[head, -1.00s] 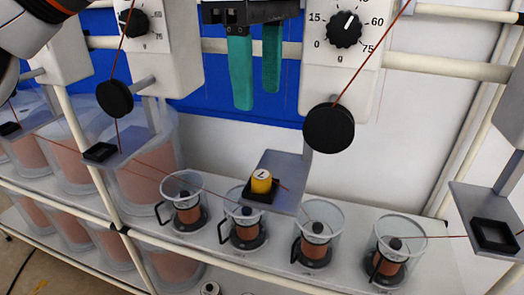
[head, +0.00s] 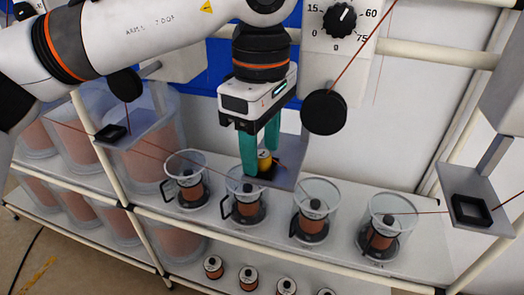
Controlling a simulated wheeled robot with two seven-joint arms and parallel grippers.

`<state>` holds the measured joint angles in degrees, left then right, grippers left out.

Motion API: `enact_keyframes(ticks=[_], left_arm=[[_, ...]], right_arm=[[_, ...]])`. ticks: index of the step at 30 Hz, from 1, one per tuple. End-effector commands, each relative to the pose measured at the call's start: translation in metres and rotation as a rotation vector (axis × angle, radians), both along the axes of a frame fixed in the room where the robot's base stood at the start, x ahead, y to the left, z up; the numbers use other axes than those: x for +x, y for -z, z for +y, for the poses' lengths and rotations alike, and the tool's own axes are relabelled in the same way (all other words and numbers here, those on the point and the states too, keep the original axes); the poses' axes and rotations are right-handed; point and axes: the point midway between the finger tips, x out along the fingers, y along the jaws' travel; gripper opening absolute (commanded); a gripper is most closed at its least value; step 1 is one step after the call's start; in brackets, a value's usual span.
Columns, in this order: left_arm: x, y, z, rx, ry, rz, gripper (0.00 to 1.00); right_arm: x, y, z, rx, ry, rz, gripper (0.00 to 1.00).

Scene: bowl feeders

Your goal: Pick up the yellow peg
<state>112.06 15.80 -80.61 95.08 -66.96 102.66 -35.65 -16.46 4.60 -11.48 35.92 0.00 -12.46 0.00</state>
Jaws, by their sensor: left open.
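The yellow peg (head: 264,158) stands upright in a black square holder on a small grey metal shelf (head: 285,178). My left gripper (head: 260,160) points down at the peg, with its green fingers at peg height. One finger is on the peg's left and in front of part of it, the other is behind or right of it. The jaws are open; whether a finger touches the peg cannot be told. My right gripper is not in view.
Clear cups with copper-coloured spools (head: 312,215) stand below the shelf on a white ledge. A black disc (head: 324,112) hangs just right of my gripper, with a dial panel (head: 341,20) above. Empty square holders sit on shelves to the left (head: 111,133) and right (head: 470,210).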

Motion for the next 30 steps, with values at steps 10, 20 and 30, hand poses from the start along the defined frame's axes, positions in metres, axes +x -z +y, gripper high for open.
enact_keyframes(ticks=[10,20,30], left_arm=[[0.000,0.002,0.000,-0.001,0.000,0.000,0.31],[0.000,0.001,0.000,0.000,0.000,-0.001,0.01],[0.001,-0.031,-0.001,-0.003,-0.003,-0.004,0.01]], right_arm=[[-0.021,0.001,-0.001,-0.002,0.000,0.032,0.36],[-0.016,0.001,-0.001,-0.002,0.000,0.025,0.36],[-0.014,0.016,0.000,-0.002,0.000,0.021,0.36]])
